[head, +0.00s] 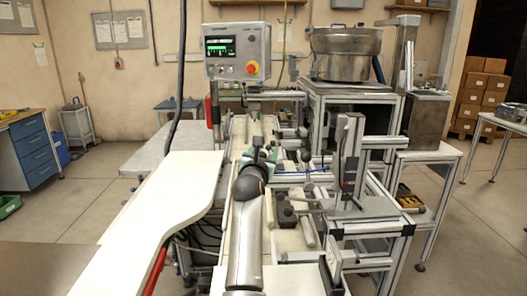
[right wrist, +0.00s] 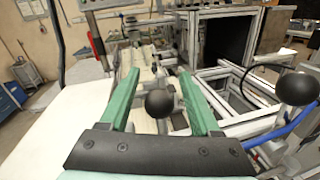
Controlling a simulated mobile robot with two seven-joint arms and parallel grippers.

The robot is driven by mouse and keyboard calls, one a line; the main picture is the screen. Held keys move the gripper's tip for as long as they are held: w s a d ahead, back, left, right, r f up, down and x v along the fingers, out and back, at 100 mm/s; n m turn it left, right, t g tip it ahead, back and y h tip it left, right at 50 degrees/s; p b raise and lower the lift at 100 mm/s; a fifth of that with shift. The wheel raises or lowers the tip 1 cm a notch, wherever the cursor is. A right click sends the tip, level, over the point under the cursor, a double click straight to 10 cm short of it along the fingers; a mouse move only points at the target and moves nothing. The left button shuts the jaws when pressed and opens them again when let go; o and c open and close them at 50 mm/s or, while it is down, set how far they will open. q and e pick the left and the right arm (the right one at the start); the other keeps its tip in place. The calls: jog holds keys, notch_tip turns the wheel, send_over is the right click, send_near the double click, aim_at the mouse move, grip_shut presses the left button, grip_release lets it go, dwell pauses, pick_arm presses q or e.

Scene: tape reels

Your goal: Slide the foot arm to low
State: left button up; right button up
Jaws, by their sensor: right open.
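My right gripper (head: 262,156) reaches forward over the middle of the machine, its green fingers pointing away from me. In the right wrist view my right gripper (right wrist: 158,82) is open. A round black ball knob (right wrist: 159,103) shows between the two fingers, with no finger seen closed on it. A second black ball knob (right wrist: 296,88) stands to the right, beside a blue hose; it also shows in the head view (head: 306,155). I cannot tell for certain which knob belongs to the foot arm, nor see its low mark. My left gripper is not in view.
A control panel (head: 237,50) with a red button stands behind the gripper. A metal bowl (head: 344,52) sits on a frame at the back right. An upright metal post (head: 347,150) stands right of my gripper. A white worktop (head: 165,200) lies to the left, clear.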

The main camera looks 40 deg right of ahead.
grip_shut()
dwell(0.3)
dwell(1.0)
